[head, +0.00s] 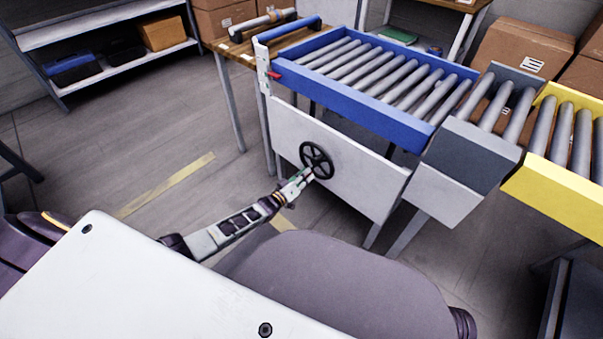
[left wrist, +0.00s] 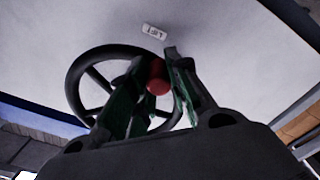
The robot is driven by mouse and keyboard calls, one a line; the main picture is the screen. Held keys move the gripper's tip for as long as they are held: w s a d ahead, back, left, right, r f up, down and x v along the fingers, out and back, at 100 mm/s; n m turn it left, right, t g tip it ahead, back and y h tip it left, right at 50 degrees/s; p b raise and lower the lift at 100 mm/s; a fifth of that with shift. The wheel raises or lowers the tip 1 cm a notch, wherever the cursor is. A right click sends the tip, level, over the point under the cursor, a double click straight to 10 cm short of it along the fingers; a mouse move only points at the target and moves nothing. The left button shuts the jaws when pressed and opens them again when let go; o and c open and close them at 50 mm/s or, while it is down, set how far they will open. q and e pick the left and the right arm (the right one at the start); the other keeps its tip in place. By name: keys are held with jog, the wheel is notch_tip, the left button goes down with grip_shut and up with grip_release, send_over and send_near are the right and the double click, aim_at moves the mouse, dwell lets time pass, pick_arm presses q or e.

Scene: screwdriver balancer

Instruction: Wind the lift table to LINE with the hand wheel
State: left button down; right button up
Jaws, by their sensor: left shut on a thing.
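The lift table (head: 395,112) has a blue frame with grey rollers and a white front panel (head: 350,188). The black hand wheel (head: 316,147) sits on that panel; the left wrist view shows its rim and spokes (left wrist: 92,72). My left gripper (head: 306,173) is at the wheel's lower left side, shut on the wheel's red handle knob (left wrist: 158,80), which shows between its fingers. A small red pointer (head: 273,75) stands by a pale upright strip (head: 262,58) at the table's left corner. Its marks are too small to read. My right gripper is not in view.
A grey roller section (head: 470,150) and a yellow-framed conveyor (head: 545,180) adjoin on the right. A wooden bench (head: 238,50) stands behind left, and a shelf (head: 100,28) further left. A white label (left wrist: 154,32) is above the wheel.

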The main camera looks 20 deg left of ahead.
pick_arm(q)
jog(key=shift+s+d+f+n, duration=0.25)
jog(key=shift+d+n, duration=0.35)
jog(key=shift+n, duration=0.05)
jog(key=shift+s+d+f+n, duration=0.2)
jog(key=shift+s+d+n, duration=0.05)
jog(key=shift+d+n, duration=0.35)
jog(key=c, duration=1.3)
grip_release()
jog(key=shift+w+a+r, duration=0.1)
jog(key=shift+v, duration=5.95)
jog(key=shift+r, duration=0.1)
